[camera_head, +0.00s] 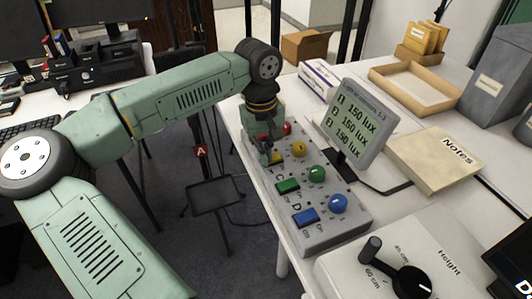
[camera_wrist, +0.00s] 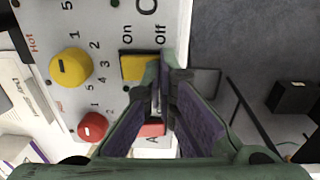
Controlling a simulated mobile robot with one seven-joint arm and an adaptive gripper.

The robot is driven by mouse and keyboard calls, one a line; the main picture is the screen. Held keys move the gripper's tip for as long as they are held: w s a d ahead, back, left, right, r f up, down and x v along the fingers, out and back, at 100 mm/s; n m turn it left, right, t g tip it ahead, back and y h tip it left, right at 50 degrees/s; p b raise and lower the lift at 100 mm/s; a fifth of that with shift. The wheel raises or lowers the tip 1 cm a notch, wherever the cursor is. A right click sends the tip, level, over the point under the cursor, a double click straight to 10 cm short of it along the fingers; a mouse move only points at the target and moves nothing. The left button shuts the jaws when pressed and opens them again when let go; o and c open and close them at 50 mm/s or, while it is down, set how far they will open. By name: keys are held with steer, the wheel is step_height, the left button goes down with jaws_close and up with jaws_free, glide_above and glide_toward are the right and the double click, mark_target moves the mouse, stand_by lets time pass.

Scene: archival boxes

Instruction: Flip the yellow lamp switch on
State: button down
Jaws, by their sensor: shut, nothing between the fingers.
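The yellow lamp switch (camera_wrist: 132,67) shows in the wrist view as a rectangular rocker on the grey control panel (camera_wrist: 95,20). "On" is printed by its left part and "Off" towards its right. My gripper (camera_wrist: 166,70) is shut and empty, with its fingertips at the switch's right, Off-side edge. I cannot tell whether they touch it. In the head view my gripper (camera_head: 266,158) hangs over the panel and mostly hides the yellow switch. The switch's tilt is not clear.
A yellow knob (camera_head: 299,148), a green switch (camera_head: 288,186) and a blue switch (camera_head: 306,217) sit on the panel. A red switch (camera_wrist: 152,130) is close to my fingers. The lux display (camera_head: 355,122) stands behind. The panel lies along the table edge.

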steer(key=shift+p, duration=0.45)
steer(key=shift+f, duration=0.1)
steer(key=shift+d, duration=0.15)
steer(key=shift+w+d+r, duration=0.3)
steer(key=shift+d+r, duration=0.05)
steer(key=shift+d, duration=0.2)
